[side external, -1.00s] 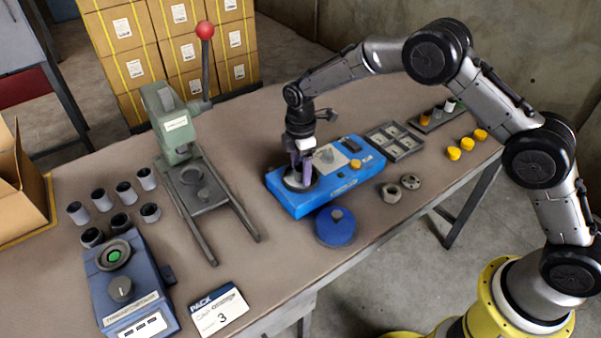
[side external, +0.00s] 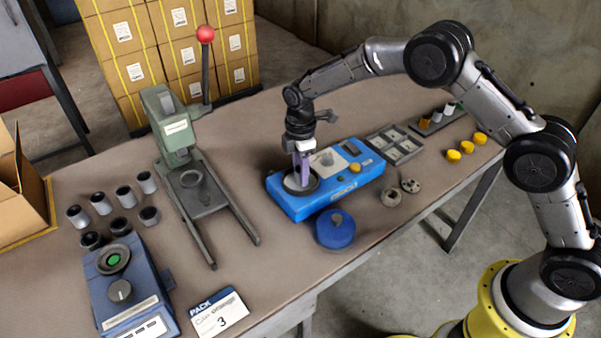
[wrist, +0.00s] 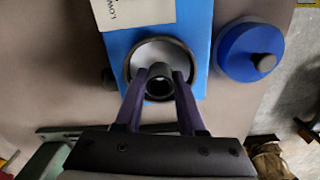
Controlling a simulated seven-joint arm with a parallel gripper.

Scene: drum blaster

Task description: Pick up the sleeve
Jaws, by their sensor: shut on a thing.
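The sleeve (wrist: 159,87) is a short, dark grey hollow cylinder, seen from above in the wrist view. It stands within the round, pale dish (wrist: 145,52) of the blue device (side external: 290,203). My gripper (wrist: 158,77) has its two purple fingers on either side of the sleeve, shut on it. In the side view my gripper (side external: 302,184) points down into the dish at the left end of the blue device. The sleeve is mostly hidden there by the fingers, and I cannot tell whether its bottom touches the dish.
A blue round knobbed piece (side external: 335,228) lies in front of the device. A green lever press (side external: 177,130) stands to the left. Several grey cylinders (side external: 125,195) stand near a blue-grey dial unit (side external: 125,285). A grey tray (side external: 400,142) and yellow caps (side external: 467,147) are to the right.

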